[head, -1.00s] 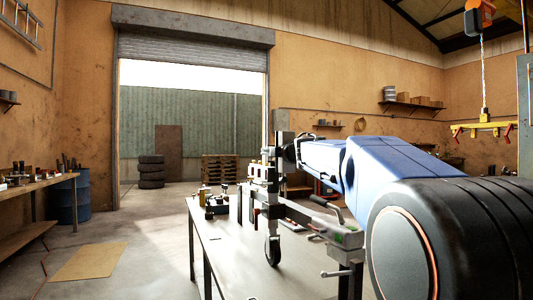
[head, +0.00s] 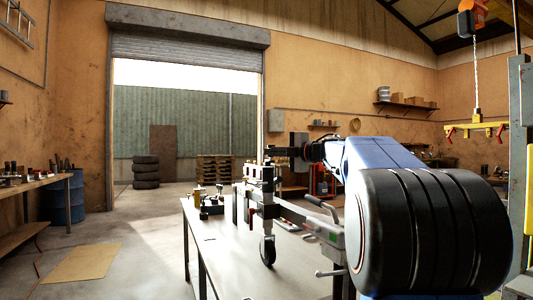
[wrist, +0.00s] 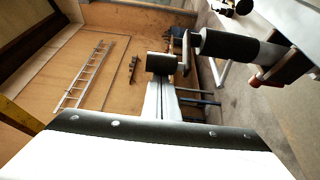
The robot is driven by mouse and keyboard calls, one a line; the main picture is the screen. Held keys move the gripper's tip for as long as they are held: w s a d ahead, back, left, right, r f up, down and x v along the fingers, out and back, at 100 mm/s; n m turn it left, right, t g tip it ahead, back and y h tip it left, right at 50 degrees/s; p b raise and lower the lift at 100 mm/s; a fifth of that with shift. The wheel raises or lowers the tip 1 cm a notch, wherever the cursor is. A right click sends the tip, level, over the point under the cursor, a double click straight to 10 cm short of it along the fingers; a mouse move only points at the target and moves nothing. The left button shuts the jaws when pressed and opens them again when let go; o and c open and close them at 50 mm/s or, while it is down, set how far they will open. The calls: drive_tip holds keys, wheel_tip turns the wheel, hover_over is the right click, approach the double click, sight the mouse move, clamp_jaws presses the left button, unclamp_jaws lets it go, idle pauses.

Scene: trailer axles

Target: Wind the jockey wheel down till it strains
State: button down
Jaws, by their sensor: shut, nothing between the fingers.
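The jockey wheel's small black-tyred wheel (head: 267,250) hangs low under its upright stem in the head view. Whether it touches the floor is hard to tell. The brassy top of the stem (head: 261,172) stands beside the grey drawbar (head: 300,217). My gripper (head: 272,151) is just above that top, level and pointing left. In the wrist view, what looks like the crank's black grip (wrist: 162,64) lies at the tips of my shut fingers (wrist: 163,82), not held. A short crank arm (wrist: 187,52) joins it to the dark and grey tube (wrist: 262,55). Contact is unclear.
A grey-topped bench (head: 225,255) stands behind and left of the drawbar, with small tools (head: 208,202) on it. A yellow lifting beam (head: 476,129) hangs at the right. A blue drum (head: 66,200) and a workbench are far left. Open floor lies between.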

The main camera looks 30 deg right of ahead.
drive_tip(key=shift+s+d+n+g+y, duration=0.25)
drive_tip(key=shift+d+n+y, duration=0.2)
drive_tip(key=shift+d+y, duration=0.4)
drive_tip(key=shift+s+d+n+g+y, duration=0.25)
drive_tip(key=shift+d+n+y, duration=0.25)
drive_tip(key=shift+d, duration=0.55)
drive_tip(key=shift+d, duration=0.1)
